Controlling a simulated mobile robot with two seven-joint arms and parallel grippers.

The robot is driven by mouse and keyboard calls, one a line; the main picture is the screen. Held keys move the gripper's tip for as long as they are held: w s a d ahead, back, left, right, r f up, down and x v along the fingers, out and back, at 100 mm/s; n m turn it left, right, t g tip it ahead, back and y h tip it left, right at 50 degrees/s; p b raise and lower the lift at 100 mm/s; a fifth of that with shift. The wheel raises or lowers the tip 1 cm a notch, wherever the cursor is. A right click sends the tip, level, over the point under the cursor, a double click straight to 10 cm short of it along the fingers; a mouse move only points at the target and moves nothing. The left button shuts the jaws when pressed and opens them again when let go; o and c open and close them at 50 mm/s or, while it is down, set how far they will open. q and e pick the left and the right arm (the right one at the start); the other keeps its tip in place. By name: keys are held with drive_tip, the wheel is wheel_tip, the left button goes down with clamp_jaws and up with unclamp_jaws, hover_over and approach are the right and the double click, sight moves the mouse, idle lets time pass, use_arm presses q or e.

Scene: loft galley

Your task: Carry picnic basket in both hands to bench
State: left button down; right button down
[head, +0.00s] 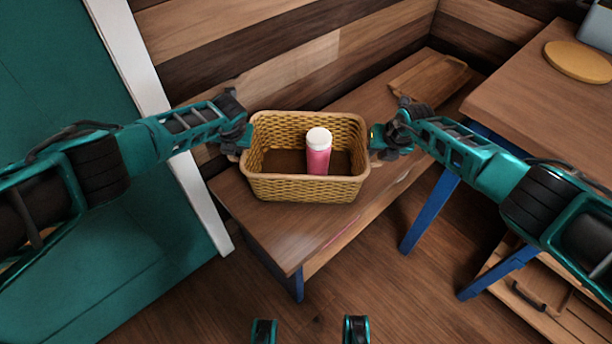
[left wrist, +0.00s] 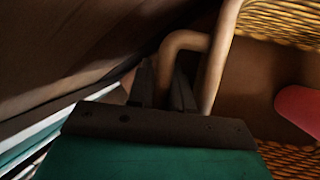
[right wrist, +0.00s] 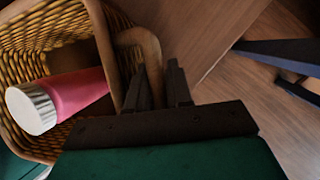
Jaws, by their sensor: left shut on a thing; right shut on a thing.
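The yellow wicker picnic basket (head: 305,188) is upright, over the near left part of the wooden bench (head: 290,245); I cannot tell whether its bottom touches the bench. A pink bottle (head: 318,158) with a white cap stands inside it. My left gripper (head: 240,140) is at the basket's left end, shut on the handle (left wrist: 185,42) there. My right gripper (head: 377,142) is at the right end, shut on the other handle (right wrist: 140,42). The right wrist view also shows the bottle (right wrist: 75,93) inside the basket wall (right wrist: 105,50).
A wooden board (head: 430,78) lies at the bench's far end. A wooden table (head: 540,95) with blue legs and a round yellow board (head: 577,61) stands at right. A teal door or panel (head: 70,60) with white trim is at left. A plank wall runs behind the bench.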

use_arm(q)
drive_tip(key=shift+f, duration=0.55)
use_arm(e)
drive_tip(key=shift+f, duration=0.55)
use_arm(q)
drive_tip(key=c, duration=1.1)
unclamp_jaws()
use_arm(e)
drive_tip(key=c, duration=1.1)
unclamp_jaws()
use_arm(q)
drive_tip(key=shift+o, duration=0.4)
use_arm(e)
drive_tip(key=shift+o, duration=0.4)
use_arm(q)
drive_tip(key=shift+d, duration=0.1)
drive_tip(key=shift+r, duration=0.1)
use_arm(e)
drive_tip(key=shift+a, duration=0.1)
